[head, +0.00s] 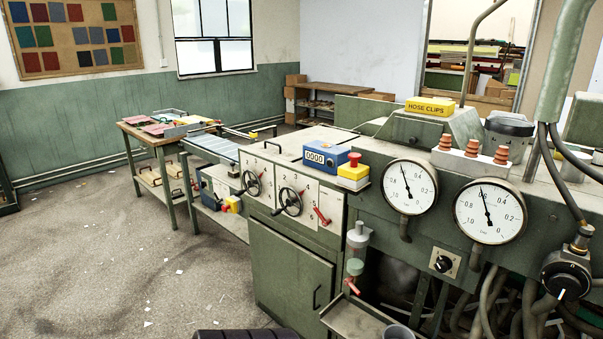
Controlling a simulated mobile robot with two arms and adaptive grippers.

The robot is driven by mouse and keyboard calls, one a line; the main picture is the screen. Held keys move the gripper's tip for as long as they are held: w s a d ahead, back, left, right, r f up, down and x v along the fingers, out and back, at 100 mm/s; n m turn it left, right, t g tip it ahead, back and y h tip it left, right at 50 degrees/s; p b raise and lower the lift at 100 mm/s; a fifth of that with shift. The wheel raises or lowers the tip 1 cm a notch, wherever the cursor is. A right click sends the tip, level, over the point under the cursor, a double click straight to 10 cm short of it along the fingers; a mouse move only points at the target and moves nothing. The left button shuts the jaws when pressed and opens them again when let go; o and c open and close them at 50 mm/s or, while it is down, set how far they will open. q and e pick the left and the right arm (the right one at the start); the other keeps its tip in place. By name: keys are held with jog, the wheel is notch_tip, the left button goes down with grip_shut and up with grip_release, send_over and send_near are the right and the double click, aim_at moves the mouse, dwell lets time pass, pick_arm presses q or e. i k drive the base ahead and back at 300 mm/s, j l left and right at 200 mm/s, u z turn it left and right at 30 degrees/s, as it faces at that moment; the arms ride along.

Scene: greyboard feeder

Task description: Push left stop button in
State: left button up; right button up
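A yellow box (353,176) with a red mushroom-shaped stop button (354,158) on its top stands on the right end of the green machine cabinet's top. The red cap stands up above the box. A second, smaller yellow box (234,203) is on the machine's lower left side, with a small red part (224,208) at its left. It is too small to tell whether that red part is a button or how far in it is. Neither of my grippers is in view.
A blue counter box (325,156) stands beside the upper yellow box. Handwheels (289,202), a red lever (321,216) and two gauges (409,187) stick out in front. A wooden table (162,143) stands back left. The floor at left is open.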

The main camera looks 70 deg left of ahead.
aim_at(354, 157)
jog(key=u, duration=2.05)
